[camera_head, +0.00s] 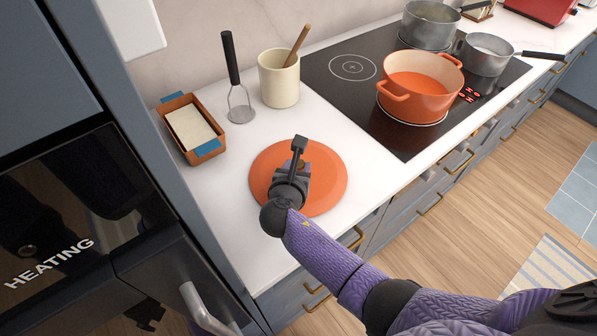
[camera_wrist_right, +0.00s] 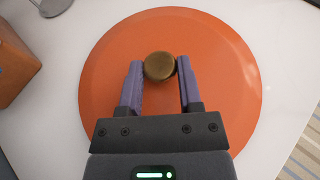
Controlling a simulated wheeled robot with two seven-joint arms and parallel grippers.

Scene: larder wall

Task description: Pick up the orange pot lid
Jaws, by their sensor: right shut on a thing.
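The orange pot lid (camera_head: 327,178) is a flat round disc on the white counter, in front of the orange pot (camera_head: 420,92). In the right wrist view the lid (camera_wrist_right: 228,75) fills the middle, with a round brass-coloured knob (camera_wrist_right: 159,66) at its centre. My right gripper (camera_head: 298,165) is over the lid and hides part of it in the head view. In the wrist view its two purple fingers (camera_wrist_right: 160,72) are on either side of the knob, shut on it. Whether the lid touches the counter is hard to tell.
The black hob (camera_head: 353,68) holds the pot and grey pans (camera_head: 486,55). A dark oven (camera_head: 75,215) is at left. Clear counter lies around the lid.

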